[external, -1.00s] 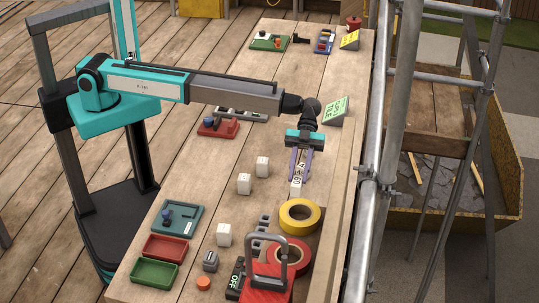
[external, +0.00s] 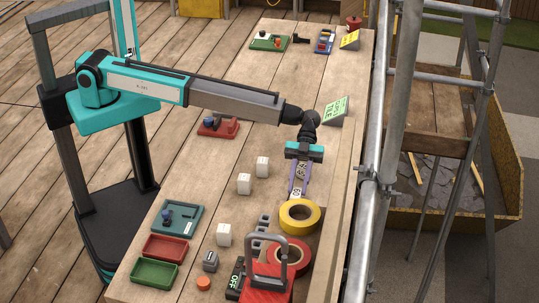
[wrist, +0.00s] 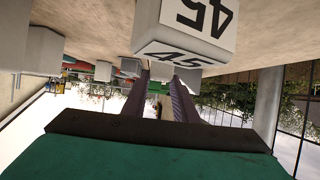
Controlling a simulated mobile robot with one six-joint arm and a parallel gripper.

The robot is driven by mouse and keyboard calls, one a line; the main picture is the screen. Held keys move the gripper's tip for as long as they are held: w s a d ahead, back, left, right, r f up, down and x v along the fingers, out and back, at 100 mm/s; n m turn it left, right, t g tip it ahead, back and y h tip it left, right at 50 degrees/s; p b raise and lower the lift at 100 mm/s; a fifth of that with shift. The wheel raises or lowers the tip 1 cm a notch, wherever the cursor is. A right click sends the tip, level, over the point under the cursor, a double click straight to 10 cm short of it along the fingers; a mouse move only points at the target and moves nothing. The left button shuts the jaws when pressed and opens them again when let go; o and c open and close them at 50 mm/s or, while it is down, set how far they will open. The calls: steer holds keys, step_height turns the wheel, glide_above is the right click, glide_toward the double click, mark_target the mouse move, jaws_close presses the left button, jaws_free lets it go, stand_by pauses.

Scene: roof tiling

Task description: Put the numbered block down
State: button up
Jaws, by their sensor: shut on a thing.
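My gripper (external: 298,190) points down over the right part of the workbench, just behind the yellow tape roll (external: 300,215). Its purple fingers are shut on the numbered block (external: 298,182), a white block with dark marks, mostly covered by the fingers in the external view. In the wrist view a white block marked 45 (wrist: 197,25) fills the top centre, above the two fingers (wrist: 158,85). Whether the held block touches the bench is hard to tell.
Three white blocks stand left of my gripper: one nearer the back (external: 262,167), one in the middle (external: 244,184), one in front (external: 223,235). A red tape roll (external: 307,262) and a red toolbox (external: 265,289) lie in front. A green sign (external: 336,110) stands behind.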

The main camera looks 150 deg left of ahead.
steer(key=shift+f, duration=0.2)
stand_by(0.3)
steer(key=o, duration=1.1)
steer(key=shift+r, duration=0.2)
steer(key=shift+s+a, duration=0.2)
steer(key=shift+a, duration=0.05)
steer(key=b+v, duration=0.4)
steer(key=v, duration=0.7)
steer(key=shift+s+a+r, duration=0.1)
steer(key=shift+s+r, duration=0.05)
